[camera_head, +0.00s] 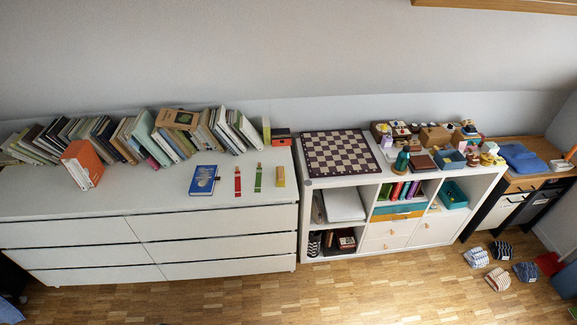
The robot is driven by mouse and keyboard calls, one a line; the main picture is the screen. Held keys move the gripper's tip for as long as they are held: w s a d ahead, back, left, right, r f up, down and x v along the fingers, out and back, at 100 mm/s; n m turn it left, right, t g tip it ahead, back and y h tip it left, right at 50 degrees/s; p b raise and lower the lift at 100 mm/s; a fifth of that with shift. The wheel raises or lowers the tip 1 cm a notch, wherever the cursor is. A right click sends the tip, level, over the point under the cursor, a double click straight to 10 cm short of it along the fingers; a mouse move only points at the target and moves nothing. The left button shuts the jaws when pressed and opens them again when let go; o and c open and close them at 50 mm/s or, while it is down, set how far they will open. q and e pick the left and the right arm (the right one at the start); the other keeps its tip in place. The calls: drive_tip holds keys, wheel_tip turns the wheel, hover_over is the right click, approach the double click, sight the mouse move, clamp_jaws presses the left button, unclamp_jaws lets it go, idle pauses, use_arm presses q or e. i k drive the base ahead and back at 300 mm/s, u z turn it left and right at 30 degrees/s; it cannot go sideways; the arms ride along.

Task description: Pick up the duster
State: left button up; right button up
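I cannot tell for sure which thing is the duster. A small yellow block-like item (280,176) lies on top of the white drawer cabinet (60,206), near its right end. A green strip (258,178) and a red strip (238,181) lie to its left. Neither of my grippers shows in the head view.
Leaning books line the cabinet's back, with an orange book (82,165) and a blue book (203,180) in front. A chessboard (338,152) and small objects sit on the white shelf unit (318,182). Several striped slippers (499,279) lie on the wooden floor (380,290), otherwise largely clear.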

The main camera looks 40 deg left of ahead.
sight(280, 174)
drive_tip(key=u, duration=0.35)
drive_tip(key=i, duration=0.8)
drive_tip(key=u, duration=1.4)
drive_tip(key=i, duration=0.65)
drive_tip(key=u, duration=0.7)
